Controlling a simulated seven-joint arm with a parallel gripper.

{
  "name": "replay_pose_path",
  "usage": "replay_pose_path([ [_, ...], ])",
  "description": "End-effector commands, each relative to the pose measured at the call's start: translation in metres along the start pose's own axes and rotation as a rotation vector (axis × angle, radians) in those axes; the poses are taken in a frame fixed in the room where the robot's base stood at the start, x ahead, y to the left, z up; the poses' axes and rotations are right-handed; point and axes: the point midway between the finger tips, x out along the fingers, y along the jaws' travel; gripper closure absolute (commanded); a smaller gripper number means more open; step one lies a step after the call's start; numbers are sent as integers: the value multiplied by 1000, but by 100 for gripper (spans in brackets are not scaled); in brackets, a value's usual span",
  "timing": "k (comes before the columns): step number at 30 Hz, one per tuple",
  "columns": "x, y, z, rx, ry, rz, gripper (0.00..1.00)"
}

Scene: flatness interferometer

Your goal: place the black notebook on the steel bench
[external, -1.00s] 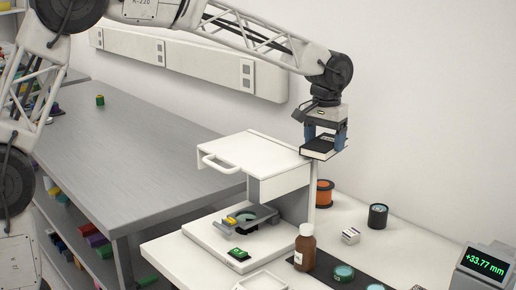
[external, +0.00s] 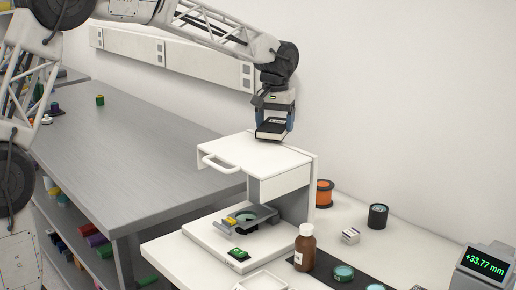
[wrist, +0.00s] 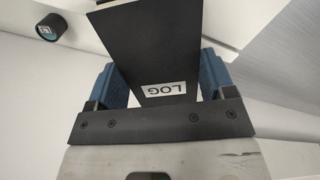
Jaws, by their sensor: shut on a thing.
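The black notebook (external: 271,131) is held in my gripper (external: 274,122), which is shut on it with a blue finger on each side. In the external view it hangs just above or behind the top of the white instrument; whether they touch I cannot tell. In the wrist view the notebook (wrist: 150,50) shows a white LOG label between the blue fingers of my gripper (wrist: 165,80). The grey steel bench (external: 130,150) stands to the left of the instrument, with a wide bare top.
The white instrument (external: 255,150) with a front handle stands on the white table (external: 340,215), close to my gripper. A brown bottle (external: 305,247), orange spool (external: 324,193) and black cylinder (external: 378,215) stand on that table. A small green item (external: 99,101) is at the bench's far end.

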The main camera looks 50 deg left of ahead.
Motion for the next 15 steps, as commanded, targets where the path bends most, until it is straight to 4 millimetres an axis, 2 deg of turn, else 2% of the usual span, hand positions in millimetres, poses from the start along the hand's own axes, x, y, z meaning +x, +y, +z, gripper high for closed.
replay_pose_path([
  [15, 0, -86, -30, -165, 0, 0, 50],
])
